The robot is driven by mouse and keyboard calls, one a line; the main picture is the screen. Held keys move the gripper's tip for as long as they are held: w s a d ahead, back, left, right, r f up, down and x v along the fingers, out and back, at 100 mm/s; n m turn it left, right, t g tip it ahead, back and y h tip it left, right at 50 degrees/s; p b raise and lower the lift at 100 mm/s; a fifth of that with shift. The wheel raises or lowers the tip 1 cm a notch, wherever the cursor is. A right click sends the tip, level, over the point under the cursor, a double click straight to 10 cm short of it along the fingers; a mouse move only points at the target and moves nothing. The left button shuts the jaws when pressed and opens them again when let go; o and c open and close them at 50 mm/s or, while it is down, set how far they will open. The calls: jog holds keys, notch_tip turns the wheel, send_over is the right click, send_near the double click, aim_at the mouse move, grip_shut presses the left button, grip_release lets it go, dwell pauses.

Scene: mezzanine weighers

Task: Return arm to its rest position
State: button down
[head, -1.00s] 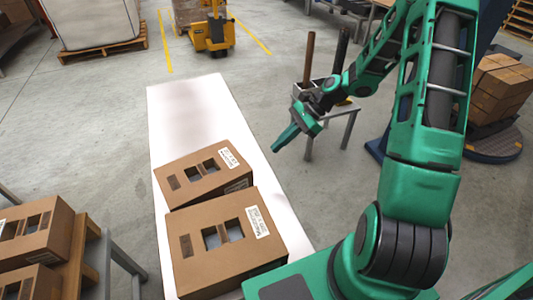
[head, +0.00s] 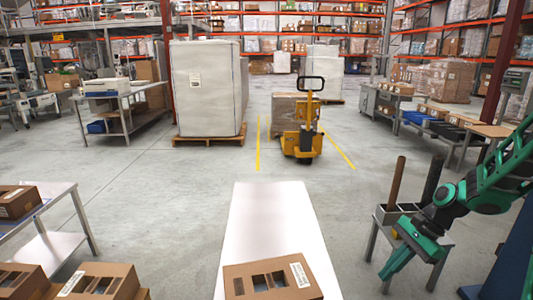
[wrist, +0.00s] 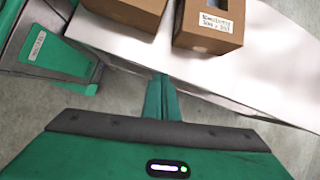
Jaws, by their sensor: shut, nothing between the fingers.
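My gripper (head: 388,270) is green, and its two fingers are together with nothing between them. In the head view it points down and to the left at the right side, in front of a small grey stand (head: 440,243). The upper arm is mostly out of the picture on the right. In the wrist view the closed fingers (wrist: 162,92) point away over bare floor, beside the edge of a white bench top (wrist: 270,68). No part of the gripper touches anything that I can see.
The white bench (head: 268,215) carries a labelled cardboard box (head: 245,278); the wrist view shows a second box (wrist: 135,8). A yellow pallet truck (head: 302,143) stands farther back. Floor between is clear.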

jog(key=s+d+r+n+h, duration=0.3)
jog(key=s+r, duration=0.3)
jog(key=s, duration=0.6)
jog(key=s+d+r+n+h, duration=0.2)
jog(key=s+r+n, duration=0.3)
jog(key=s, duration=0.8)
jog(key=shift+s+d+r+n+h, duration=0.15)
jog(key=shift+d+r+n+h, duration=0.25)
jog(key=shift+d+r, duration=0.35)
